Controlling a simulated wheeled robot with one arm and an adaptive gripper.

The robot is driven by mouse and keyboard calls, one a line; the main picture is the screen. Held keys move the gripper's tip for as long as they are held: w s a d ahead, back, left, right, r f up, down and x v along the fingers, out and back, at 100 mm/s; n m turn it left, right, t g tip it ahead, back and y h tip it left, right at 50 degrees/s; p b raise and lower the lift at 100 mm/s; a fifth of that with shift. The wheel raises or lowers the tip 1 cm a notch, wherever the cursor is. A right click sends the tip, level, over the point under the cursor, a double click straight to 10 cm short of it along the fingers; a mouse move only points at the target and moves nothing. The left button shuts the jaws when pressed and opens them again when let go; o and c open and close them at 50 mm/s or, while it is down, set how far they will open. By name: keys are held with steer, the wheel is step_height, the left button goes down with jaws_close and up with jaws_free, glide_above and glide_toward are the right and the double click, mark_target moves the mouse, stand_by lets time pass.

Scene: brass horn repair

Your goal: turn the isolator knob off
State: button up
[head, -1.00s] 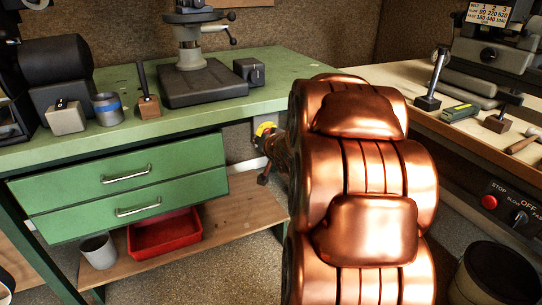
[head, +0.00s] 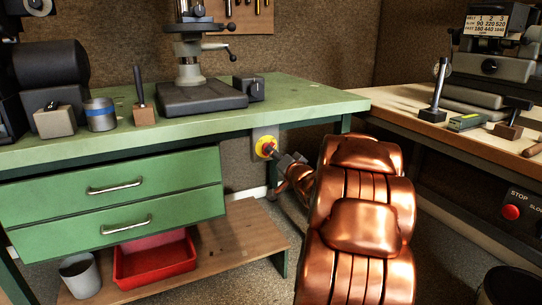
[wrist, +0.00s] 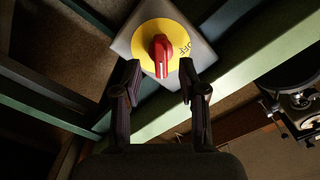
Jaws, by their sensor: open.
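The isolator is a red knob (wrist: 160,56) on a yellow disc (wrist: 150,28) mounted on a grey box (wrist: 125,42). In the wrist view the knob's handle runs roughly up and down the picture. The word OFF is printed on the disc to its right, not in line with the handle. In the head view the yellow disc (head: 263,143) shows under the green bench's right end, partly covered by my gripper (head: 279,155). In the wrist view my gripper (wrist: 160,79) is open and empty, its fingers either side of the knob's lower end. I cannot tell whether they touch it.
The green bench (head: 310,103) overhangs the isolator, with drawers (head: 120,185) to the left and a wooden shelf (head: 235,235) below holding a red tray (head: 155,262). A wooden bench (head: 440,130) with a red stop button (head: 510,212) stands to the right.

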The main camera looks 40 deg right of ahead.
steer(key=shift+b+x, duration=0.45)
steer(key=shift+x, duration=1.35)
steer(key=shift+c, duration=0.4)
jaws_close()
